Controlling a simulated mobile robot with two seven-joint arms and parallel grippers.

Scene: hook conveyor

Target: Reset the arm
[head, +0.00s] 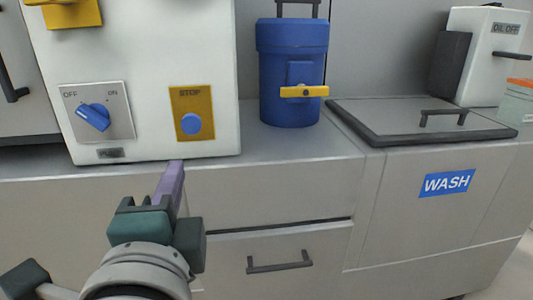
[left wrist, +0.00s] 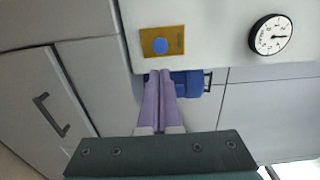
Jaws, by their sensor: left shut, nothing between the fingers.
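My left gripper (head: 176,165) reaches up from the bottom of the head view, its purple fingers in front of the counter edge, below the white control box (head: 160,50). In the left wrist view the two fingers (left wrist: 159,72) lie side by side, shut and empty. The blue STOP button (head: 191,123) on its yellow plate is just above the fingertips in the head view, apart from them. It also shows beyond the fingertips in the left wrist view (left wrist: 159,46). A blue OFF/ON knob (head: 94,117) is to its left. My right gripper is not in view.
A blue canister (head: 292,70) with a yellow handle stands on the counter right of the box. A grey lid (head: 415,120) lies above the WASH panel (head: 447,183). A drawer handle (head: 280,262) sticks out below. A gauge (left wrist: 270,37) shows in the left wrist view.

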